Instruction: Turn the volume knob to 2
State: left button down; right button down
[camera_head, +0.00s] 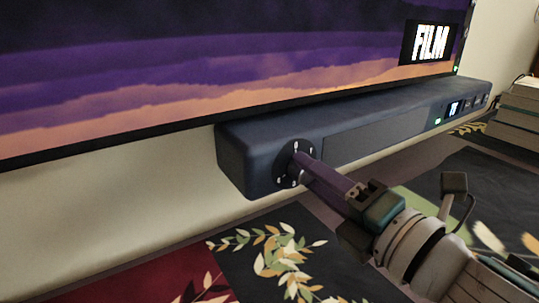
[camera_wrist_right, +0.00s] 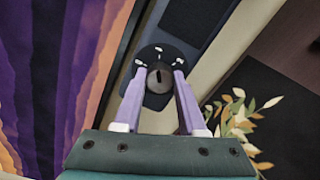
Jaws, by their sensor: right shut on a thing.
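The volume knob (camera_wrist_right: 160,82) is a round grey knob with a dark pointer line, on a black dial (camera_head: 284,163) at the left end of the dark soundbar (camera_head: 240,160). White marks ring the dial; I cannot read their numbers. In the wrist view the pointer line stands roughly upright. My right gripper (camera_head: 300,162) reaches in from the lower right, its purple fingers at the dial. In the right wrist view its fingertips (camera_wrist_right: 160,72) lie on both sides of the knob, shut on it. In the head view the fingers hide most of the knob. My left gripper is not in view.
A screen (camera_head: 200,80) showing "FILM" hangs above the soundbar. A small lit display (camera_head: 454,108) is at the soundbar's right end. A stack of books (camera_head: 518,115) stands at the right edge. A leaf-patterned cloth (camera_head: 270,255) lies below.

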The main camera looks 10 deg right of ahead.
jog(key=shift+m+p, duration=1.65)
jog(key=shift+m, duration=4.75)
jog(key=shift+c, duration=2.4)
grip_release()
jog(key=shift+f, duration=0.1)
